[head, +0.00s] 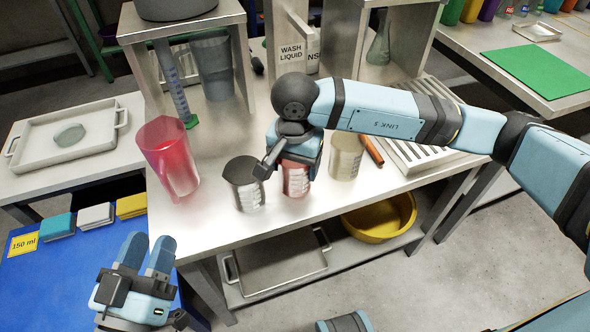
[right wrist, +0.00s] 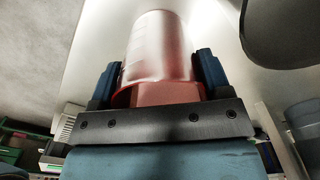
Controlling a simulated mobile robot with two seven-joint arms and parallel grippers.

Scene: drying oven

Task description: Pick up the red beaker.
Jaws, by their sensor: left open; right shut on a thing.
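The red beaker (head: 296,182) stands on the metal table in the head view, between a dark-topped beaker (head: 245,184) and a pale beaker (head: 346,157). My right gripper (head: 293,160) comes down over it from above and is shut on it. In the right wrist view the red beaker (right wrist: 158,50) sits between both blue fingers of the right gripper (right wrist: 160,72). The gripper hides its upper part in the head view. I cannot tell whether its base touches the table. My left gripper (head: 147,252) is open and empty, at the lower left in front of the table.
A large red pitcher (head: 167,157) stands left of the beakers. A graduated cylinder (head: 175,85) and a big beaker (head: 213,66) are behind. A slatted rack (head: 412,150) is at the right. A yellow bowl (head: 380,220) and a tray (head: 280,265) are on the lower shelf.

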